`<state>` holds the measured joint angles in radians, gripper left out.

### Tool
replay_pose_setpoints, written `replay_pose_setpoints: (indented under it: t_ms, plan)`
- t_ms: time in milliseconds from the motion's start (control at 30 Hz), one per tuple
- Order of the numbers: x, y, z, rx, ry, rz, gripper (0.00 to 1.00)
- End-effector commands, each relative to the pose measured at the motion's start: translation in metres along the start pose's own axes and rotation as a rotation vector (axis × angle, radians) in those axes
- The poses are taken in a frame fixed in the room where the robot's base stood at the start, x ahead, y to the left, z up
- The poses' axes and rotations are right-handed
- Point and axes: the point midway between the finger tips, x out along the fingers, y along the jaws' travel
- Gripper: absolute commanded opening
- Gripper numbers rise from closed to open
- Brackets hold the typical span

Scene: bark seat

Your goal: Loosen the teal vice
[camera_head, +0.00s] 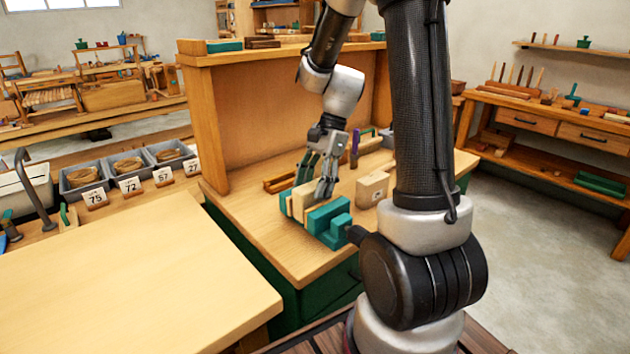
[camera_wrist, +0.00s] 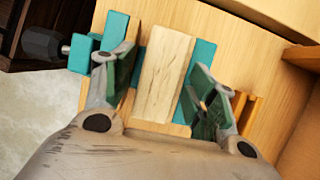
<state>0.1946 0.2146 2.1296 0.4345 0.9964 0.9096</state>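The teal vice (camera_head: 328,220) stands on the wooden bench, with a pale wooden block (camera_head: 303,197) between its jaws. In the wrist view the vice (camera_wrist: 113,28) shows teal parts on both sides of the block (camera_wrist: 163,80). Its black handle knob (camera_wrist: 42,45) sticks out at the left, and the handle also shows in the head view (camera_head: 356,235). My gripper (camera_head: 312,188) is above the vice, pointing down. In the wrist view my gripper (camera_wrist: 163,68) is open, with one finger on each side of the block and visible gaps. Contact with the vice cannot be told.
A pale box-shaped block (camera_head: 372,189) stands to the right of the vice. A wooden tray (camera_head: 281,183) lies behind it, and a purple-handled tool (camera_head: 354,148) stands farther back. A tall wooden panel (camera_head: 240,115) rises behind. The pale tabletop (camera_head: 120,270) at the front left is clear.

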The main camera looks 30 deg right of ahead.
Motion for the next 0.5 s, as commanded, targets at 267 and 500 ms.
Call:
replay_pose_setpoints:
  t_ms: [267,500]
  plan:
    - [-0.0002,0.0000,0.0000,0.000,0.000,0.000,0.07]
    - [-0.0008,0.0018,0.0002,0.000,0.000,-0.001,0.07]
